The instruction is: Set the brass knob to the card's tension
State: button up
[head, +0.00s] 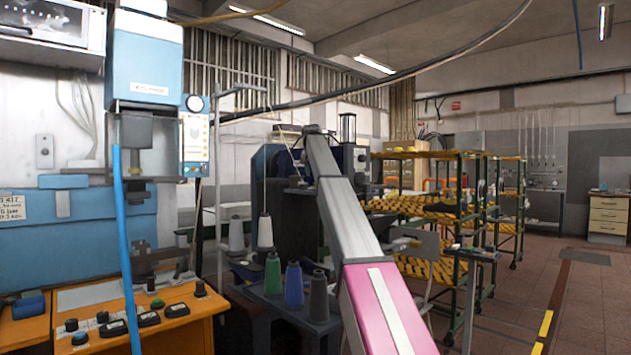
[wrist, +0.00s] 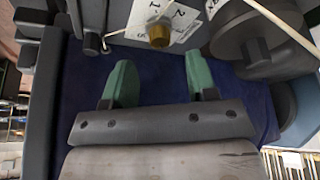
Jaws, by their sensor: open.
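In the wrist view, the brass knob (wrist: 159,36) shows at the top centre, in front of a white dial card (wrist: 150,14) with printed digits, 1 and 2 among them. A pale thread crosses near it. My gripper (wrist: 157,68) has two green fingers, spread apart and empty. The knob lies beyond the fingertips, roughly in line with the gap between them, not touching either. Part of a second white card (wrist: 215,8) with lettering shows at the top edge; its text is cut off. In the head view, my arm hides the knob and gripper.
A dark round machine part (wrist: 255,40) stands close on the right of the wrist view, with grey posts at the upper left. In the head view, several thread cones (head: 294,284) stand beside my arm. An orange control desk (head: 150,318) is at left; racks (head: 440,205) stand behind.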

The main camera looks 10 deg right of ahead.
jog(key=v, duration=0.5)
jog(key=shift+r, duration=0.2)
jog(key=w+f+n+y, duration=0.1)
jog(key=f+n, duration=0.1)
jog(key=f, duration=0.1)
jog(key=w+d+f+n+y, duration=0.1)
jog(key=f+n, duration=0.2)
jog(key=w+f+n+y, duration=0.1)
jog(key=w+f+n, duration=0.1)
jog(key=f+n, duration=0.1)
jog(key=shift+d+f, duration=0.35)
jog(key=shift+f, duration=0.15)
jog(key=c, duration=0.9)
